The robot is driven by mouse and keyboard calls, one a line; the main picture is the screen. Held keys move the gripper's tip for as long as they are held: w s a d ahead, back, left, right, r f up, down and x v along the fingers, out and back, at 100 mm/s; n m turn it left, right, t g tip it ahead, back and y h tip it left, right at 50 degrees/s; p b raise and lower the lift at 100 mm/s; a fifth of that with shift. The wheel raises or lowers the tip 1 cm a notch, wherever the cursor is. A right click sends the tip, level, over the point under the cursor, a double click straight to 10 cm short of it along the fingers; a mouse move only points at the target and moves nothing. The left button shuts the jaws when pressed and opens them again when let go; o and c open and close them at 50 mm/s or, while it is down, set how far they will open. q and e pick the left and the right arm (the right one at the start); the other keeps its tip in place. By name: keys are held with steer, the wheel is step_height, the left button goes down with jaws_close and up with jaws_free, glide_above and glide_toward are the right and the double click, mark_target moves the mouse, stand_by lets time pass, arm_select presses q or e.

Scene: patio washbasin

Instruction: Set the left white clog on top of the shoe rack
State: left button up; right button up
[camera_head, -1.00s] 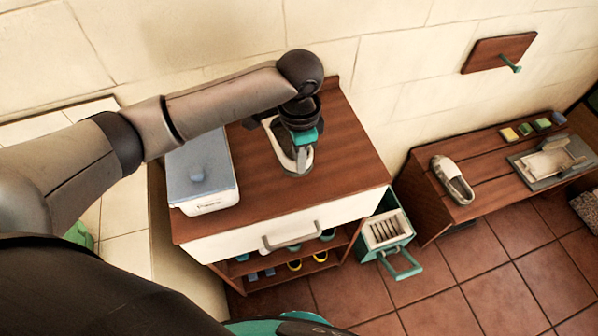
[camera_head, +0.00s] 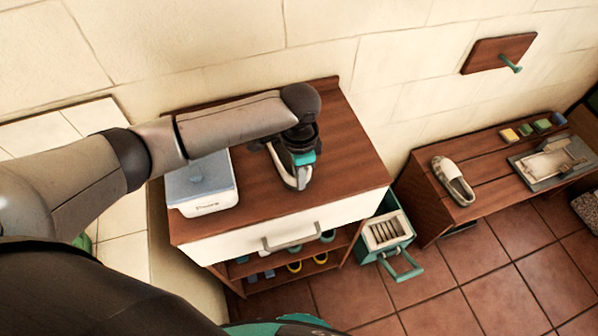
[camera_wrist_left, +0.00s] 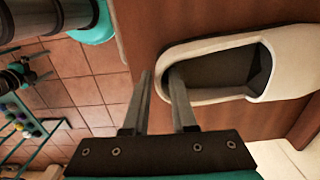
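The left white clog (camera_head: 295,178), white with a dark inside, is at the top of the brown wooden shoe rack (camera_head: 345,150). My left gripper (camera_head: 302,150) is over its far end. In the left wrist view, the gripper's two fingers (camera_wrist_left: 160,85) stand either side of one end wall of the clog (camera_wrist_left: 290,55), close together, one inside its opening. They look shut on this wall. I cannot tell whether the sole touches the rack top. My right gripper is not in view.
A white box with a blue-grey lid (camera_head: 203,183) stands left of the clog on the rack. Another light shoe (camera_head: 453,181) and a tray (camera_head: 550,163) are on the right bench (camera_head: 475,160). A teal crate (camera_head: 386,236) sits between. The rack top is clear right of the clog.

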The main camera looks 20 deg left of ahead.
arm_select(q)
steer(key=shift+o, duration=1.4)
step_height(320, 180, up, 12)
steer(key=p, duration=0.1)
steer(key=shift+r, duration=0.15)
